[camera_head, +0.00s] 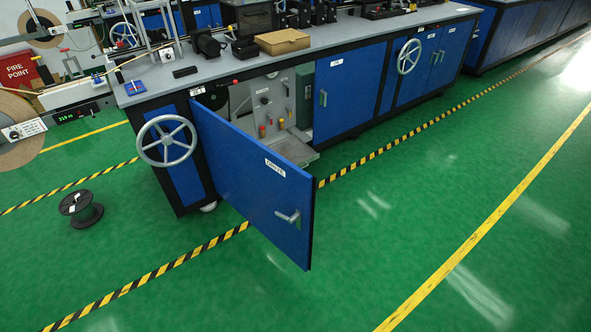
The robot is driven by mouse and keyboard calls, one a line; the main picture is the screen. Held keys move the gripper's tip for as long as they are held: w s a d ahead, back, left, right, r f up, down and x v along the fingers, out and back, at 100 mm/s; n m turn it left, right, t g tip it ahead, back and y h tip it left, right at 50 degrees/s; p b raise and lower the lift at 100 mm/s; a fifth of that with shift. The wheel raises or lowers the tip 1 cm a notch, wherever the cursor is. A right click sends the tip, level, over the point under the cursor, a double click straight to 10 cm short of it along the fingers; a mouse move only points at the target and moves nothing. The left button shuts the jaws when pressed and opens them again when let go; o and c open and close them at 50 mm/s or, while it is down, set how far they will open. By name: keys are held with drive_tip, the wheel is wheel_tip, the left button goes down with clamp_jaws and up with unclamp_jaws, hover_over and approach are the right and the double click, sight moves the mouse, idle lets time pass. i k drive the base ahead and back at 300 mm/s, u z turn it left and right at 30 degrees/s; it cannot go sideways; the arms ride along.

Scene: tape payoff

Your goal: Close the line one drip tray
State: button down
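A blue cabinet door (250,180) with a white label and a lever handle (288,216) stands swung wide open from the near end of the machine bench. Inside the open bay is a grey panel (262,100) with small coloured fittings. Low in the bay a flat grey metal tray (296,150), which looks like the drip tray, sticks out at the front. The open door hides its left part, so I cannot tell how far out it is. My gripper is not in view.
A spoked handwheel (166,141) sits on the bench's near end. A black spool (81,209) stands on the green floor at left. Black-and-yellow tape (200,249) runs under the door. The floor in front and right is clear.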

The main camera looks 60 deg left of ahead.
sight(293, 149)
drive_tip(key=u, duration=0.2)
drive_tip(key=i, duration=1.15)
drive_tip(key=u, duration=0.6)
drive_tip(key=i, duration=1.2)
drive_tip(key=u, duration=1.05)
drive_tip(key=i, duration=0.85)
drive_tip(key=u, duration=1)
drive_tip(key=i, duration=0.4)
drive_tip(key=u, duration=0.25)
